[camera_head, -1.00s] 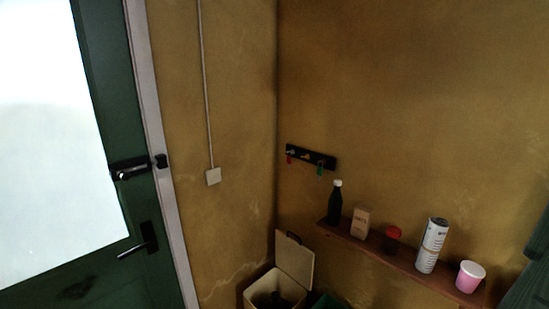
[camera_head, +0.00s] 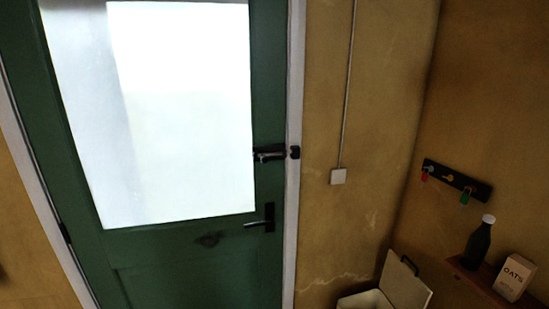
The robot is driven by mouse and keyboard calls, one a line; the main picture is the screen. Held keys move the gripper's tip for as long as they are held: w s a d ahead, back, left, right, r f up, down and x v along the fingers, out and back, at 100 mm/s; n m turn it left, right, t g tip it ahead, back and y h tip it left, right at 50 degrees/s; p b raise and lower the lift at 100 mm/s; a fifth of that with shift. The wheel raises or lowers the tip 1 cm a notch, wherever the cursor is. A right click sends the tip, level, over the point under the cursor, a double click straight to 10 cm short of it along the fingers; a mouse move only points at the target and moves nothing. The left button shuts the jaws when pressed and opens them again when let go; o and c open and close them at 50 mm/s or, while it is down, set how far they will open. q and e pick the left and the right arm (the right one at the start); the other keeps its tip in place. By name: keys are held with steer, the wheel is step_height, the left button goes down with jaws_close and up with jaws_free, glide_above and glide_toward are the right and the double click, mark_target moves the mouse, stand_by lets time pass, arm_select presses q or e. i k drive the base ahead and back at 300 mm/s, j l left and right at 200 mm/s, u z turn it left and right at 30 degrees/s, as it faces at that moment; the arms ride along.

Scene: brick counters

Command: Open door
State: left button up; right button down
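A green door (camera_head: 190,265) with a large bright glass pane (camera_head: 180,110) stands in a pale frame (camera_head: 292,180) at the left and middle of the head view. It looks shut. A black lever handle (camera_head: 262,221) sits low on its right side. Above the handle, a black bolt latch (camera_head: 268,154) on the door reaches toward a black catch (camera_head: 295,152) on the frame. I cannot tell whether the bolt is engaged. A hinge (camera_head: 65,232) shows on the left edge. Neither of my grippers is in view.
Right of the door, a cream bin (camera_head: 405,285) with its lid raised stands in the corner. A wall shelf (camera_head: 478,283) holds a dark bottle (camera_head: 480,243) and an oats carton (camera_head: 515,277). A key rack (camera_head: 457,181) and a switch (camera_head: 338,176) are on the walls.

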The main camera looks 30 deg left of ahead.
mark_target(214, 262)
steer(key=u, duration=1.8)
